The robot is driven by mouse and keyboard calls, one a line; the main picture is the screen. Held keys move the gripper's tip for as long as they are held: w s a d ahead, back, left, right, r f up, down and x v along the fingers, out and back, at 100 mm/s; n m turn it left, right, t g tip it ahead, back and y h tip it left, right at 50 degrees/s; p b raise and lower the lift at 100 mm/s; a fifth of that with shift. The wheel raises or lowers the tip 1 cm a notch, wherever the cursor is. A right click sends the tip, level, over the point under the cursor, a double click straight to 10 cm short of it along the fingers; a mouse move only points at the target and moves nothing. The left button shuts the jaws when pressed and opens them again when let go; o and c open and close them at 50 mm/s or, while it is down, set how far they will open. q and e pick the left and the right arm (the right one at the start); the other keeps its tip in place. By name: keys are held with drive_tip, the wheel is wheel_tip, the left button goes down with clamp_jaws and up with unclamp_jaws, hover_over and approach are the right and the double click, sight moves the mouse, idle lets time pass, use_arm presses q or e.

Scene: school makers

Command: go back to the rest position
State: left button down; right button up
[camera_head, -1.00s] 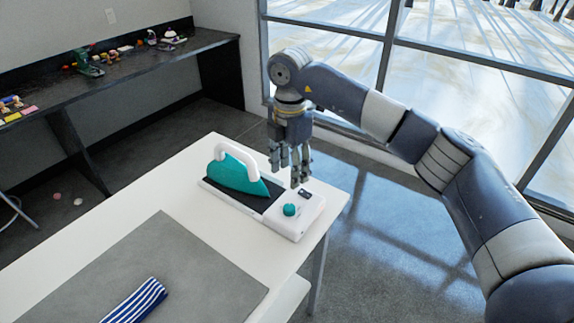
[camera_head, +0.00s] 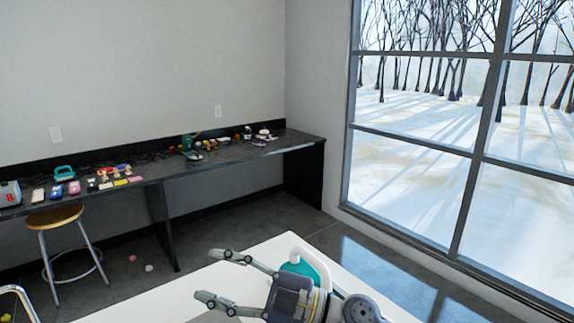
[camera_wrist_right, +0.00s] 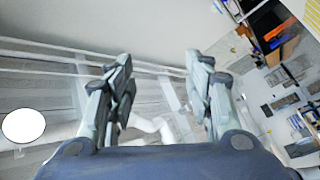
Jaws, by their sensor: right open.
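My right gripper (camera_head: 222,280) is at the bottom of the head view, its fingers spread apart and pointing left. Nothing is between them. In the right wrist view its two fingers (camera_wrist_right: 158,62) also stand apart and empty. The teal iron (camera_head: 303,268) with a white handle is behind the gripper on the white table (camera_head: 262,251); the gripper hides its lower part. I cannot tell the exact gap between gripper and iron. My left gripper is in neither view.
A dark workbench (camera_head: 232,152) with many small items runs along the back wall. A stool (camera_head: 55,217) stands before it at left. Large windows (camera_head: 420,150) are at right. The floor between table and bench is mostly clear.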

drive_tip(key=w+d+m+t+h, duration=0.3)
drive_tip(key=d+m+t+h, duration=0.1)
drive_tip(key=d+m+t, duration=0.3)
drive_tip(key=w+d+m+t+h, duration=0.3)
drive_tip(key=d+m+t+h, duration=0.15)
drive_tip(key=m+t, duration=0.35)
drive_tip(key=s+d+f+m+g+h, duration=0.3)
drive_tip(key=d+f+m+h, duration=0.25)
drive_tip(key=d+f, duration=0.35)
drive_tip(key=s+d+f+m+g+h, duration=0.2)
drive_tip(key=s+d+f+m+h, duration=0.15)
drive_tip(key=d+f+h, duration=0.6)
drive_tip(key=s+d+f+n+g+y, duration=0.15)
drive_tip(key=s+f+g, duration=0.35)
drive_tip(key=s+f, duration=0.5)
drive_tip(key=s+f+m+g+y, duration=0.15)
drive_tip(key=s+f+g, duration=0.4)
drive_tip(key=s, duration=0.85)
wheel_tip(320, 180, down, 26)
drive_tip(key=n+g, duration=0.1)
drive_tip(key=s+d+f+g, duration=0.1)
drive_tip(key=s+d+f, duration=0.2)
drive_tip(key=s+f, duration=1.3)
drive_tip(key=shift+s+f, duration=0.15)
drive_tip(key=shift+s, duration=0.75)
